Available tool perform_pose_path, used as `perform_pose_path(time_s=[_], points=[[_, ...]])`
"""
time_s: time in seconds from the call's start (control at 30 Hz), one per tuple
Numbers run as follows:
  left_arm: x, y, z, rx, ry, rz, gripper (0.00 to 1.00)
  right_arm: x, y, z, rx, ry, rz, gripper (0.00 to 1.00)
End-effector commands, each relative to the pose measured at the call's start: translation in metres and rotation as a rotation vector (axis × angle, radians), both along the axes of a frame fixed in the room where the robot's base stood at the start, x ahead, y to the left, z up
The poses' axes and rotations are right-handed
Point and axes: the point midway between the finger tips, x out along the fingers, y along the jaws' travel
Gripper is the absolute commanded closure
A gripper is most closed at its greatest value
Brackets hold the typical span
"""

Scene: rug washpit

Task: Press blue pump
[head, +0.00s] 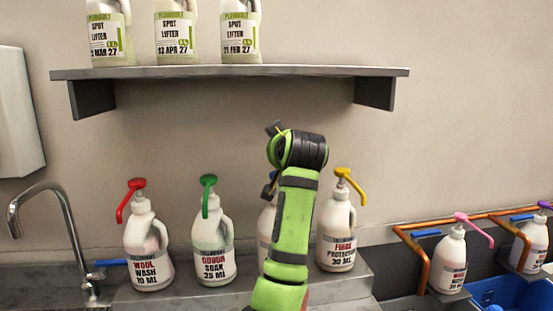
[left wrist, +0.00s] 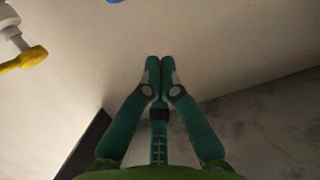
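A white bottle (head: 265,228) stands on the counter between the green-pump and yellow-pump bottles, mostly hidden behind my arm. My right gripper is out of view.
Bottles with red (head: 137,184), green (head: 208,180) and yellow (head: 346,174) pumps stand nearby; a pink pump (head: 463,217) is farther right. A shelf (head: 230,71) with several jugs hangs above. A faucet (head: 45,190) is at left, copper pipes (head: 425,268) at right.

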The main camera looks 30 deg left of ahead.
Motion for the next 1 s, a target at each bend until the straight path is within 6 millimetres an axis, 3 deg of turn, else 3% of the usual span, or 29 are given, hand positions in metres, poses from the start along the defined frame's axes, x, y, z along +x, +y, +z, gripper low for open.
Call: perform_pose_path(time_s=[0.03, 0.2, 0.3, 0.5, 1.0], points=[[0.009, 0.008, 0.002, 0.001, 0.007, 0.002, 1.0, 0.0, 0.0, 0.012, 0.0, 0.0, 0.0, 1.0], [0.036, 0.029, -0.007, 0.0, 0.005, 0.001, 1.0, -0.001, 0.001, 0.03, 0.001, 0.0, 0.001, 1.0], [0.034, 0.025, -0.028, 0.0, 0.003, -0.001, 1.0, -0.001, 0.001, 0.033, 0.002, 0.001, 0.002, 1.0], [0.034, 0.025, -0.046, 0.0, 0.001, 0.0, 1.0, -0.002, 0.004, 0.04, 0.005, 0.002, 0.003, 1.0], [0.033, 0.025, -0.058, -0.001, 0.001, 0.0, 1.0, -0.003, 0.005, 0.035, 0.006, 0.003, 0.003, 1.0]])
